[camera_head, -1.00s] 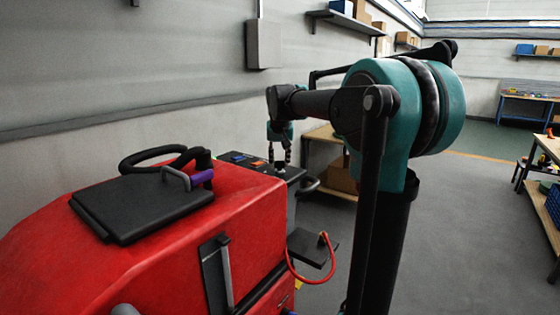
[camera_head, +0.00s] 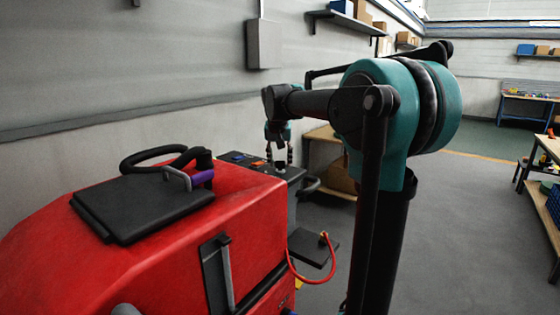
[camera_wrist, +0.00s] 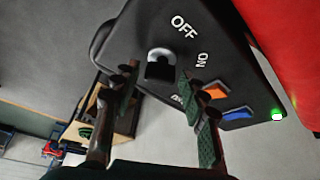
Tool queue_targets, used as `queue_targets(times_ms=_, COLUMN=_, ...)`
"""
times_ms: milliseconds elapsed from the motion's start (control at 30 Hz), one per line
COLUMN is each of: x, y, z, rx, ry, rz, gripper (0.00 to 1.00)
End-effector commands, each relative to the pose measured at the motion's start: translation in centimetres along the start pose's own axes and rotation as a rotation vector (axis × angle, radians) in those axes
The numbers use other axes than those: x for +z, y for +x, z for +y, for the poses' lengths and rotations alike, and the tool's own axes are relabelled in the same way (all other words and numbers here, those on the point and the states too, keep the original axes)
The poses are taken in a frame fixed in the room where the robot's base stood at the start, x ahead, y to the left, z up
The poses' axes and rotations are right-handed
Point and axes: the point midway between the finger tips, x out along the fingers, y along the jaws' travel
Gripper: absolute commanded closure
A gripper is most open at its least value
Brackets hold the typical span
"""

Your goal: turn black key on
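The black key (camera_wrist: 160,67) sits on the dark control panel (camera_wrist: 140,30), in a pale round surround beside the printed OFF and ON labels. My gripper (camera_wrist: 162,78) is open, with one finger on each side of the key in the picture. I cannot tell how far the fingertips are above the panel or whether they touch the key. In the head view, my gripper (camera_head: 279,162) points down over the panel (camera_head: 250,165) at the back of the red machine. The key is too small to make out there.
An orange switch (camera_wrist: 215,90), a blue switch (camera_wrist: 238,113) and a green light (camera_wrist: 278,116) lie near my right finger. The red scrubber body (camera_head: 150,240) carries a black lid (camera_head: 145,205). A grey wall (camera_head: 150,70) stands behind. Open floor (camera_head: 450,210) lies to the right.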

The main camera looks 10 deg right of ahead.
Motion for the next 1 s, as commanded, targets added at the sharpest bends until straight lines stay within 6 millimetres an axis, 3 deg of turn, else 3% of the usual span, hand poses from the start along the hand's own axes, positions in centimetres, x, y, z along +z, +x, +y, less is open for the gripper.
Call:
queue_targets(times_ms=433, x=0.0, y=-0.8, z=0.0, rx=0.000, ry=-0.001, rz=0.000, gripper=0.48)
queue_targets(times_ms=1000, x=0.0, y=-10.8, z=0.0, rx=-0.001, ry=-0.001, rz=0.000, gripper=0.48)
